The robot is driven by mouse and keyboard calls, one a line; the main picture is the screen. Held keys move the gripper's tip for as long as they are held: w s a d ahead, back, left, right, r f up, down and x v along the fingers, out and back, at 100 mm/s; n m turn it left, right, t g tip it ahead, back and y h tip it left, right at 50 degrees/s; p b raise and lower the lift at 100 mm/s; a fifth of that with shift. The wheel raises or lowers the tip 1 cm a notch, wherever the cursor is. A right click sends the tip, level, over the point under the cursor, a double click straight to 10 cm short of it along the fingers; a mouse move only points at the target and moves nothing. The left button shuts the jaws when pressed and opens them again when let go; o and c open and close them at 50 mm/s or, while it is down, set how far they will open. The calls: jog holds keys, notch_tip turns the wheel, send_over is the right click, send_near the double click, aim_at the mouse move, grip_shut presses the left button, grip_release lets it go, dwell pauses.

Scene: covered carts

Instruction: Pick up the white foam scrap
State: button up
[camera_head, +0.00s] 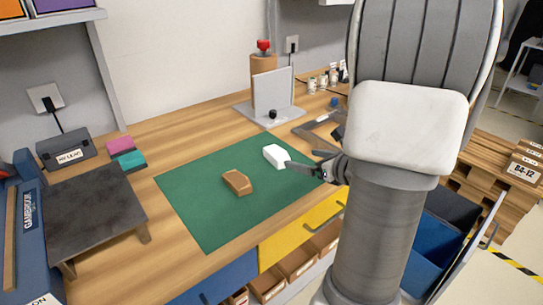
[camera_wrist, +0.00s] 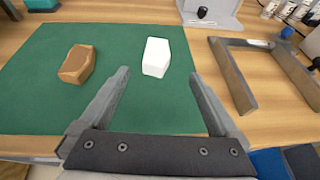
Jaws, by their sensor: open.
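The white foam scrap (camera_head: 276,156) is a small white block lying on the green mat (camera_head: 200,214), near the mat's right side. In the wrist view the white foam scrap (camera_wrist: 156,57) lies ahead of my gripper (camera_wrist: 158,75), a little beyond the fingertips and between their lines. My gripper also shows in the head view (camera_head: 290,165), reaching in from the right close to the scrap. Its two fingers are spread wide with nothing between them. Part of the gripper is hidden behind my arm in the head view.
A brown block (camera_head: 237,183) lies on the mat left of the scrap. A grey angled frame (camera_wrist: 238,75) lies on the wood to the right in the wrist view. A grey stand (camera_head: 272,92) is behind the mat, and a dark low table (camera_head: 92,205) is at left.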

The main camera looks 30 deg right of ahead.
aim_at(278, 153)
jog(key=b+x, duration=0.1)
jog(key=x, duration=0.6)
jog(key=shift+w+f, duration=0.1)
jog(key=shift+w, duration=0.25)
jog(key=x, duration=0.3)
jog(key=b+x, duration=0.1)
jog(key=x, duration=0.1)
jog(key=shift+w+a, duration=0.1)
jog(key=shift+a, duration=0.15)
jog(key=c, duration=1.4)
